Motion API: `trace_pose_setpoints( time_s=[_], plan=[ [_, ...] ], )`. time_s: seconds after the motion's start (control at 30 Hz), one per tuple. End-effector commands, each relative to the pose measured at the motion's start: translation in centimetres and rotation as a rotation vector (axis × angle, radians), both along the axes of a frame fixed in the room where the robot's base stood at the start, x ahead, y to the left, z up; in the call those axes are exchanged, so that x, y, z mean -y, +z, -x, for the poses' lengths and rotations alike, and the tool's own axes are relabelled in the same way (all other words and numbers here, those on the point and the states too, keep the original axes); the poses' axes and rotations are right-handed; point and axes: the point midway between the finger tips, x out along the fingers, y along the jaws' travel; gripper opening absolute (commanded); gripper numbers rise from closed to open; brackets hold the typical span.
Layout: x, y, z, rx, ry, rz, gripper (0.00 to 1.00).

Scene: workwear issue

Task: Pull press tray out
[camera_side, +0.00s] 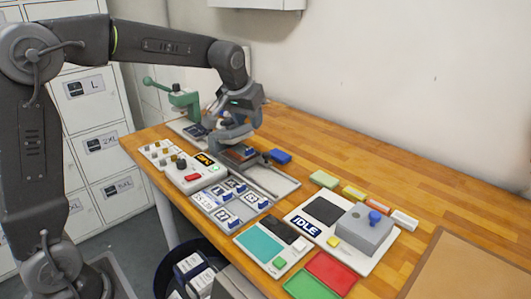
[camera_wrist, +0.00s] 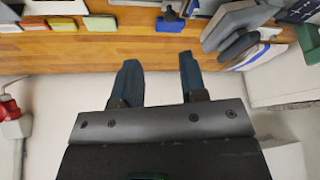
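My gripper (camera_side: 232,138) is over the back left of the bench in the side view, close above a dark, brown-edged block (camera_side: 239,155). In the wrist view my gripper (camera_wrist: 160,75) has its two dark blue fingers apart with nothing between them. A shallow grey tray (camera_side: 288,184) with a raised rim lies just to the right of and below my gripper in the side view. I cannot tell if it is the press tray. A grey box with a blue knob (camera_side: 366,230) stands on a white base beside an "IDLE" sign (camera_side: 307,228). My gripper is well away from it.
A control panel (camera_side: 196,173) and label tiles (camera_side: 230,203) lie left of the tray. A blue block (camera_side: 279,156) sits behind it; it also shows in the wrist view (camera_wrist: 170,24). A green lever device (camera_side: 184,99) stands at back left. The wall is close behind the bench.

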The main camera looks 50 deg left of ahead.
Motion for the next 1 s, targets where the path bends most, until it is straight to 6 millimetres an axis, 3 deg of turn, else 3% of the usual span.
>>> trace_pose_setpoints(
  time_s=[0.03, 0.1, 0.2, 0.47, 1.0],
  plan=[
    [-0.8, -1.1, -1.8, -0.01, 0.021, 0.003, 0.39],
    [-1.7, -2.1, -3.5, -0.014, 0.043, 0.003, 0.39],
    [-2.5, -3.2, -5.1, -0.017, 0.064, 0.003, 0.39],
    [-3.2, -5.0, -6.4, -0.019, 0.076, 0.003, 0.39],
    [-4.6, -14.4, -9.8, -0.021, 0.075, 0.005, 0.39]
  ],
)
